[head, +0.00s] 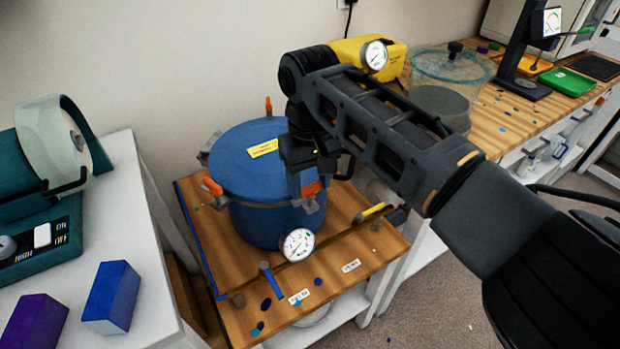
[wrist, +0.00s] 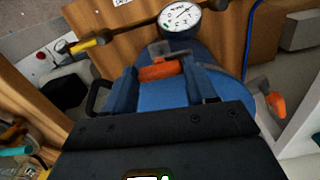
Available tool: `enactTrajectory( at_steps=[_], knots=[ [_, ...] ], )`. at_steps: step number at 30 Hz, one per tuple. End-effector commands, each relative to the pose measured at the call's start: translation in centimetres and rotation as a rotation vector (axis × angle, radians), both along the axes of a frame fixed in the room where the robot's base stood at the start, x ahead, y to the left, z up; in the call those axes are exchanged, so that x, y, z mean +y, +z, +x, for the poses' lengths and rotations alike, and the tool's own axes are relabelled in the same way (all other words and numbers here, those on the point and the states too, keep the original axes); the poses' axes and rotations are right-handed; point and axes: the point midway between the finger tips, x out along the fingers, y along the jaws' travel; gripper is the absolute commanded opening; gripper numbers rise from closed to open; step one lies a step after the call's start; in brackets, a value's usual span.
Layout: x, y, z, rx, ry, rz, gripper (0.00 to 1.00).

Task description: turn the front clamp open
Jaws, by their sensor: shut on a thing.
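The blue pressure pot (head: 262,215) stands on a wooden bench with its blue lid on. My gripper (head: 309,183) reaches down at the pot's front right rim, shut on the orange handle of the front clamp (head: 313,189). In the wrist view the orange handle (wrist: 160,71) lies crosswise between my two blue fingers (wrist: 163,88). The metal part of the clamp shows just beyond it, near the gauge. My gripper hides part of the lid and of this clamp in the head view.
Other orange clamps sit at the pot's left (head: 212,186) and back (head: 268,105). A gauge (head: 298,244) and a pipe with a yellow-handled valve (head: 372,211) and a blue-handled valve (head: 271,279) run close in front. A clear chamber (head: 450,70) stands behind my arm.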

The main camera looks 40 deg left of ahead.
Motion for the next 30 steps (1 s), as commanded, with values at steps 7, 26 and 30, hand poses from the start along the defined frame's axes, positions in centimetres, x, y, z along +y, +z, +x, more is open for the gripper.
enactTrajectory(
  at_steps=[7,26,30],
  knots=[
    [0.04,0.04,-0.06,0.002,0.057,0.001,0.25],
    [0.01,0.03,0.03,0.000,0.103,0.000,0.77],
    [0.01,0.02,0.03,0.000,0.103,0.000,0.81]
  ],
)
